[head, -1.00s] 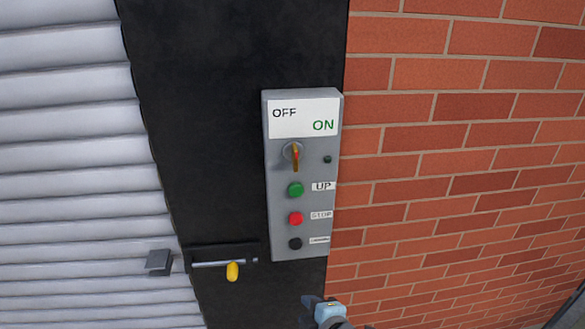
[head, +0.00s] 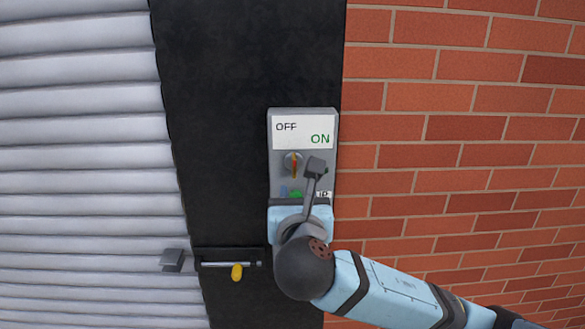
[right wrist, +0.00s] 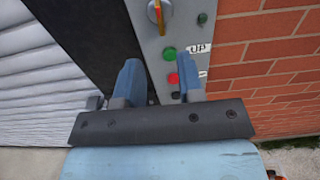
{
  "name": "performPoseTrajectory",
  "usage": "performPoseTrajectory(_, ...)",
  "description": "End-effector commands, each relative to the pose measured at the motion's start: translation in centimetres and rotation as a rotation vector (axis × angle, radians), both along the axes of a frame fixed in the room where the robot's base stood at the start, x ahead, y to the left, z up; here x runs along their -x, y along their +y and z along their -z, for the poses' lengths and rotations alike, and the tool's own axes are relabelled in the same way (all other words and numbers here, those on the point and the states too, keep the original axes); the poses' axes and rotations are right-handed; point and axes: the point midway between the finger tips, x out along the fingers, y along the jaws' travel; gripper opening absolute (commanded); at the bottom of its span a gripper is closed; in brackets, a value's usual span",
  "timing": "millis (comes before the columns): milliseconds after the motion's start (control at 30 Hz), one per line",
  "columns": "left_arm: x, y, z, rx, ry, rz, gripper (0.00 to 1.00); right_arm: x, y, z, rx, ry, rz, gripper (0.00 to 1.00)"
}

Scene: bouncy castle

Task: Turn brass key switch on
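The key switch (head: 294,163) sits on the grey control box (head: 273,150), below the OFF/ON label (head: 303,132). Its brass key with a red mark stands about vertical, between the OFF and ON words. It also shows at the top of the right wrist view (right wrist: 160,12). My right gripper (head: 290,193) is in front of the box, just below the key switch in the head view, partly hidden by my own wrist. In the right wrist view its two blue fingers (right wrist: 158,76) are apart with nothing held between them. My left gripper is out of view.
A green button (right wrist: 169,53) and a red button (right wrist: 173,78) lie below the switch; my arm covers the lower box in the head view. A bolt with a yellow handle (head: 237,271) is at lower left. A brick wall (head: 450,130) and a shutter (head: 75,140) flank the box.

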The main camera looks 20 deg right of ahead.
Motion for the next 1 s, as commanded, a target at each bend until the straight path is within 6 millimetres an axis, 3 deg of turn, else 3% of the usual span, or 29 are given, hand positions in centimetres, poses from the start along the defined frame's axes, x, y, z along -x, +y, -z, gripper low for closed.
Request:
performPoseTrajectory(500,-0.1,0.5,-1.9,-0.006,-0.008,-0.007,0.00,-9.9,-2.7,-0.1,-0.002,0.001,0.002,0.35)
performPoseTrajectory(700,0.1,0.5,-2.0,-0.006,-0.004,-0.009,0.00,-11.6,-3.2,0.0,-0.003,0.001,0.001,0.35)
performPoseTrajectory(1000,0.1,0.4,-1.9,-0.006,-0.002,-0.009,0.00,-11.9,-3.3,0.0,-0.004,0.001,0.000,0.35)
